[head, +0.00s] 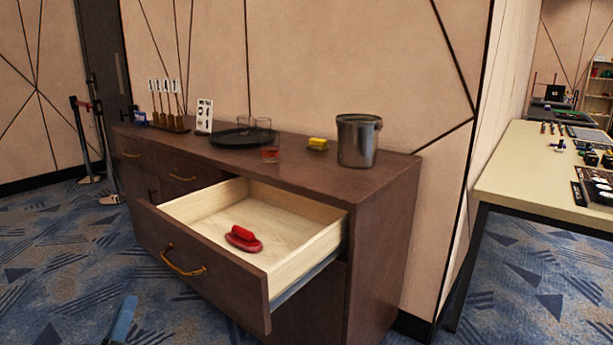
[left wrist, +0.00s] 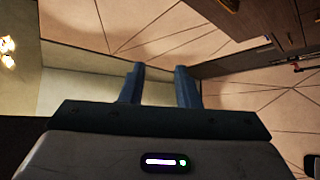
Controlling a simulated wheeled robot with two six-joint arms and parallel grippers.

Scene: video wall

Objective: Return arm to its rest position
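My left gripper (head: 122,320) shows only as a blue finger at the bottom edge of the head view, low in front of the cabinet and left of the open drawer. In the left wrist view the two blue fingers of this gripper (left wrist: 160,82) stand apart with nothing between them. It touches nothing that I can see. Most of the left arm is out of the head view. My right gripper is in neither view.
A brown cabinet (head: 385,190) has a drawer (head: 205,290) pulled out, with a red object (head: 243,238) lying inside. On top stand a metal bucket (head: 357,142), a yellow item (head: 318,144) and a dark tray (head: 225,138). A table (head: 510,165) stands right.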

